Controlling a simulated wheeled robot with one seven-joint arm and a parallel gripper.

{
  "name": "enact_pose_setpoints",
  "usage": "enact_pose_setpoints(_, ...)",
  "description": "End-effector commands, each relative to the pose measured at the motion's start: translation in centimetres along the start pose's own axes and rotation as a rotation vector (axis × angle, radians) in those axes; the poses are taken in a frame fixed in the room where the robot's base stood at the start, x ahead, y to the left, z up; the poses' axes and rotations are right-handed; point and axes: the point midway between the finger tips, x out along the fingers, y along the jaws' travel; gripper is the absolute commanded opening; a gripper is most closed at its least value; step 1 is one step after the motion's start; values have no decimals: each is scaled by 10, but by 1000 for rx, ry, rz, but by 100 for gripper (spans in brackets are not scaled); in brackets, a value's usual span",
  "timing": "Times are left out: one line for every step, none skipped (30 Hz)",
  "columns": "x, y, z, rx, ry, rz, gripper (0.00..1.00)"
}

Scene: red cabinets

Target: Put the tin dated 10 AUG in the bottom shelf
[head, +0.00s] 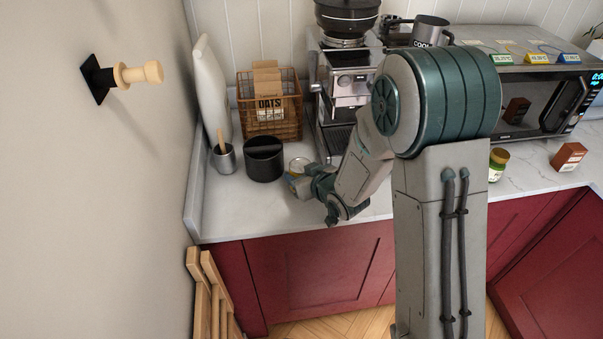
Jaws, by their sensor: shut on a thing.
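A small tin (297,165) with a pale top stands at the counter's left part, beside a black canister. My gripper (302,184) is at the tin's near side and shut on it. The gripper and wrist hide much of the tin, and no date can be read on it. The tin appears to be at counter height; I cannot tell whether it touches the counter. The bottom shelf cannot be made out in this view.
The black canister (264,159), a small cup (224,158) and a wire basket (270,105) are close by on the left. A coffee machine (345,85) stands behind. A jar (498,164) and a brown box (568,156) are right. A red cabinet door (550,265) stands angled at lower right.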

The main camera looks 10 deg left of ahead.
Motion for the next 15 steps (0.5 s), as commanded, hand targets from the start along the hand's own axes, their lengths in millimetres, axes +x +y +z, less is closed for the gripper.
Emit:
enact_pose_setpoints(0,0,-1,0,2,0,21)
enact_pose_setpoints(0,0,-1,0,2,0,21)
enact_pose_setpoints(0,0,-1,0,2,0,21)
enact_pose_setpoints(0,0,-1,0,2,0,21)
enact_pose_setpoints(0,0,-1,0,2,0,21)
enact_pose_setpoints(0,0,0,0,2,0,21)
enact_pose_setpoints(1,0,1,0,2,0,21)
enact_pose_setpoints(1,0,2,0,2,0,21)
enact_pose_setpoints(2,0,3,0,2,0,21)
enact_pose_setpoints(2,0,4,0,1,0,21)
enact_pose_setpoints(1,0,3,0,0,0,60)
enact_pose_setpoints(1,0,3,0,0,0,72)
enact_pose_setpoints(1,0,3,0,0,0,74)
enact_pose_setpoints(1,0,3,0,0,0,74)
enact_pose_setpoints(1,0,3,0,0,0,74)
